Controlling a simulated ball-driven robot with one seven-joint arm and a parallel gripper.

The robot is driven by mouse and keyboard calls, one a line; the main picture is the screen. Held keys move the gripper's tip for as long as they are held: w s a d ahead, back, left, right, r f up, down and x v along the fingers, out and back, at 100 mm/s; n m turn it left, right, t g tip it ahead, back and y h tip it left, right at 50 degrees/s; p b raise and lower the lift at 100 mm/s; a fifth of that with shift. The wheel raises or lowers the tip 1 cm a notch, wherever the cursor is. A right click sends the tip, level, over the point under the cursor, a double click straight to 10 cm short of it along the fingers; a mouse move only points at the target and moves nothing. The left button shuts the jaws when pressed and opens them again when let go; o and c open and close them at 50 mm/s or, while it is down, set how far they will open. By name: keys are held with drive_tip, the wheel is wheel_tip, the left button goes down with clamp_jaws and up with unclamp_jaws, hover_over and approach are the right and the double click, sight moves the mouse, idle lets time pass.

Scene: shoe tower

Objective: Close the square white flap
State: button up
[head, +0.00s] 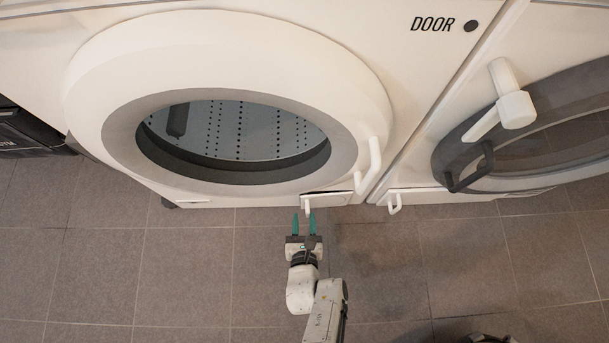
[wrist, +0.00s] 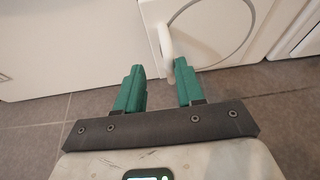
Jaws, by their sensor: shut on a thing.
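The square white flap (head: 332,198) is low on the front of the left machine, below its round door. A dark gap along its top edge suggests it stands slightly ajar. In the wrist view the flap (wrist: 210,38) is at the upper right, with a white curved handle (wrist: 166,48) near its left edge. My gripper (head: 304,217) is just in front of the handle's side of the flap. Its green fingers (wrist: 158,82) are held on the handle, which shows between the tips, nearer the right finger. The exact contact is partly hidden.
The large round white door (head: 230,25) has a handle (head: 372,165) just above the flap. A second machine stands on the right, with a grey-framed door (head: 560,105) and a small handle (head: 394,203) low down. Grey tiled floor (head: 130,265) is clear to the left.

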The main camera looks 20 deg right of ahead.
drive_tip(key=p+v, duration=0.3)
drive_tip(key=v, duration=0.7)
drive_tip(key=shift+s+a+r+p, duration=0.15)
drive_tip(key=shift+s+r+p, duration=0.05)
drive_tip(key=shift+p, duration=0.15)
